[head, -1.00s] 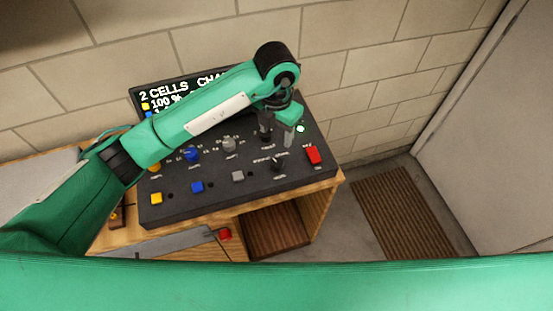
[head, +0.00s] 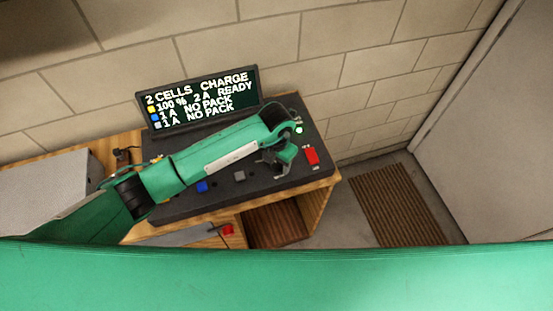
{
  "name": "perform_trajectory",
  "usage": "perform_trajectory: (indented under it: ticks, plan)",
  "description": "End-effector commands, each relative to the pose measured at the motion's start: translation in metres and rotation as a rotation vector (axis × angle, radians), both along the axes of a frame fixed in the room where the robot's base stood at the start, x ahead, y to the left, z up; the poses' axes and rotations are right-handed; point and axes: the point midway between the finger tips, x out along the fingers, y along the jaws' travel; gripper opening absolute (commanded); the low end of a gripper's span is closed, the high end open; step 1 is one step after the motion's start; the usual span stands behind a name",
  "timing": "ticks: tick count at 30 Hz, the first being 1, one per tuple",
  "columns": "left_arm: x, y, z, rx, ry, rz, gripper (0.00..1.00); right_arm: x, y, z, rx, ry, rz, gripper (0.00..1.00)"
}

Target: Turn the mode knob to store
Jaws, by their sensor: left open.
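The dark charger panel (head: 262,188) lies on the wooden bench, with a lit display (head: 205,100) at its back. The display reads "2 CELLS CHARGE", then "100 % 2 A READY" and two "NO PACK" lines. My left gripper (head: 279,165) is open and points down over the right part of the panel. It covers the area of the small black knob there, so I cannot tell the knob's setting or whether the fingers touch it. My left forearm hides most of the other knobs. My right gripper is not in view.
On the panel are a blue button (head: 202,187), a grey button (head: 239,175), a red switch (head: 312,155) and a lit green lamp (head: 299,130). A brick wall stands behind. The floor with a brown mat (head: 395,205) is clear at right.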

Motion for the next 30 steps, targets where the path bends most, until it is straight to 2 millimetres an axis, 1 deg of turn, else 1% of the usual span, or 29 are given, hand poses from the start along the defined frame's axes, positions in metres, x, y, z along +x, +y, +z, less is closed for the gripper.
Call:
perform_trajectory:
  ticks: [4,8,9,11,16,20,26,30]
  plan:
    - [0.000,0.000,0.000,0.000,0.000,0.000,0.55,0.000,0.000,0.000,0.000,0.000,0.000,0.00]
    - [0.000,0.000,0.000,0.000,0.000,0.000,0.30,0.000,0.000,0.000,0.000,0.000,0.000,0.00]
    - [0.000,0.000,0.000,0.000,0.000,0.000,0.22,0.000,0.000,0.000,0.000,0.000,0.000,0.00]
    - [0.000,0.000,0.000,0.000,0.000,0.000,0.10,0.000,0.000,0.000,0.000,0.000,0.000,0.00]
    - [0.000,0.000,0.000,0.000,0.000,-0.005,0.10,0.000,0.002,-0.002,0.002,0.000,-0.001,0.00]
    - [0.001,0.000,-0.001,0.000,-0.001,-0.032,0.11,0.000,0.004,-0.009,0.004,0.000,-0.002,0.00]
    - [0.001,0.001,-0.005,0.002,-0.003,-0.134,0.11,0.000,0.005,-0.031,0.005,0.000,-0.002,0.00]
    - [0.002,0.001,-0.006,0.003,-0.005,-0.241,0.11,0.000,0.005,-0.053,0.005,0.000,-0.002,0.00]
